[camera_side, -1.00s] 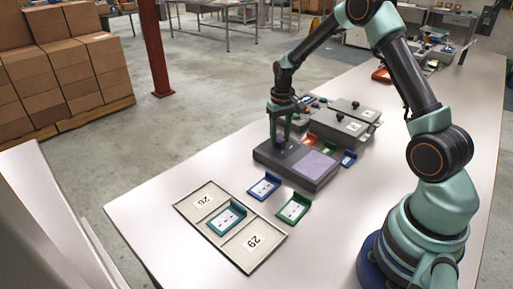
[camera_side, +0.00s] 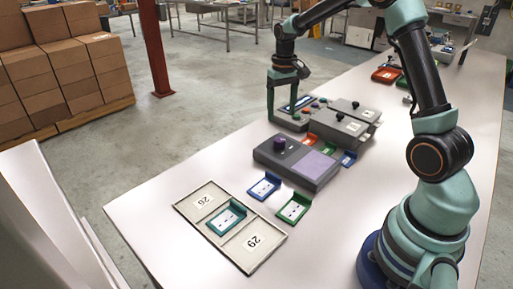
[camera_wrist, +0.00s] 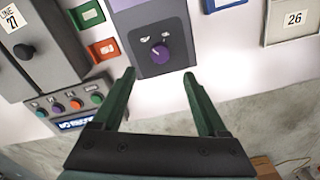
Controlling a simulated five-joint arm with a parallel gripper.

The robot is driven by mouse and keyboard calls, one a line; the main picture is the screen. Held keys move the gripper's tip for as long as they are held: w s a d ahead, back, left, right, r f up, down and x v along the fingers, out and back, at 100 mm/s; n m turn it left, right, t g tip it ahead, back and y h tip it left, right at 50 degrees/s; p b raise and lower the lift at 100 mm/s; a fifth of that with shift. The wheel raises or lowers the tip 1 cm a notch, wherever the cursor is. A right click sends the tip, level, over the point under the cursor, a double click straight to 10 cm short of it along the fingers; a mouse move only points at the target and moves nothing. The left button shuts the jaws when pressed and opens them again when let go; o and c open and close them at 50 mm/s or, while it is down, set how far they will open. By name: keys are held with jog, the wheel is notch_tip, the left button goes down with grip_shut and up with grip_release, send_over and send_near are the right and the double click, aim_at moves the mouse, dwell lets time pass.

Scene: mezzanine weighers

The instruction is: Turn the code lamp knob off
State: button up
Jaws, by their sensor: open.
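The purple knob (camera_side: 279,143) stands on a dark grey box (camera_side: 262,156) that also has a flat purple pad (camera_side: 313,164). In the wrist view the knob (camera_wrist: 160,53) sits below two small pale marks, and a pale line on it seems to point to the upper left. My gripper (camera_side: 281,112) is open and empty, raised above the table and behind the knob, apart from it. In the wrist view its two green fingers (camera_wrist: 158,77) are spread wide, below the knob in the picture. I cannot tell which object is the code lamp.
A grey panel (camera_wrist: 38,95) with several coloured knobs and a blue display lies beside the box. Grey lidded units (camera_side: 340,128) stand behind. Orange, green and blue small trays lie near the box. A number tray (camera_side: 250,270) is in front.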

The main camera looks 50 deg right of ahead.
jog(key=shift+r, duration=1.4)
jog(key=s+a+r+n+t, duration=0.2)
jog(key=s+a+r+t, duration=0.1)
jog(key=s+a+r, duration=0.4)
jog(key=s+a+r+n+t, duration=0.1)
jog(key=s+a+n+t, duration=0.1)
jog(key=s+a, duration=0.6)
jog(key=shift+s+r+t, duration=0.25)
jog(key=shift+s+t, duration=0.05)
jog(key=shift+s, duration=0.2)
